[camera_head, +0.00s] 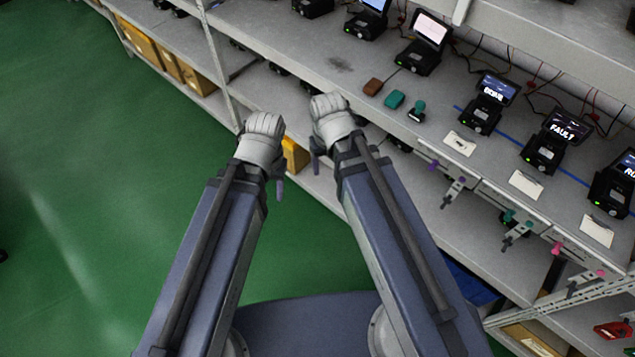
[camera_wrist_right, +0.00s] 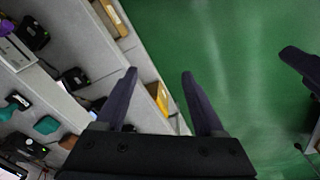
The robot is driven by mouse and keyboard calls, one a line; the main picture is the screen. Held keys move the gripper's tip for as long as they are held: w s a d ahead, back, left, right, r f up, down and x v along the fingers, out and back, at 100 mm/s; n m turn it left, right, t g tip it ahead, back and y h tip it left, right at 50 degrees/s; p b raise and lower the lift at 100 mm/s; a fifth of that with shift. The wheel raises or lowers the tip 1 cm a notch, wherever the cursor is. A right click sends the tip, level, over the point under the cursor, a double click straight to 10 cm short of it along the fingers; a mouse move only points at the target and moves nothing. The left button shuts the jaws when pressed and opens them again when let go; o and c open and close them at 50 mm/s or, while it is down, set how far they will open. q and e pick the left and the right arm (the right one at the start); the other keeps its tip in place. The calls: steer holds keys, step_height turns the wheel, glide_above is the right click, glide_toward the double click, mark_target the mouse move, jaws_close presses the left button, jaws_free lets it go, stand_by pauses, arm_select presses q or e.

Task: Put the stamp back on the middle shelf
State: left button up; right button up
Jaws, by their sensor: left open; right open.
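The stamp (camera_head: 417,110), teal with an upright knob handle on a dark base, stands on the grey shelf. Beside it are a teal block (camera_head: 395,99) and a brown block (camera_head: 373,87). The stamp also shows at the left edge of the right wrist view (camera_wrist_right: 15,104). My right gripper (camera_head: 317,160) is in front of the shelf edge, left of the stamp and apart from it. Its fingers (camera_wrist_right: 158,78) are spread with nothing between them. My left gripper (camera_head: 279,188) is further left over the floor, open and holding nothing visible; its fingers are partly hidden.
Several black devices with screens, one (camera_head: 485,103) behind the stamp, line the shelf. White cards (camera_head: 460,143) lie nearer its edge. Small clamps (camera_head: 453,190) stick out from the edge. Yellow boxes (camera_head: 296,154) sit lower. Green floor (camera_head: 110,190) is clear at left.

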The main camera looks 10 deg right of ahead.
steer(key=s+a+n+g, duration=0.1)
steer(key=s+a+n, duration=0.1)
steer(key=s, duration=0.4)
steer(key=shift+a+h, duration=0.3)
steer(key=shift+a, duration=0.6)
steer(key=shift+f, duration=0.1)
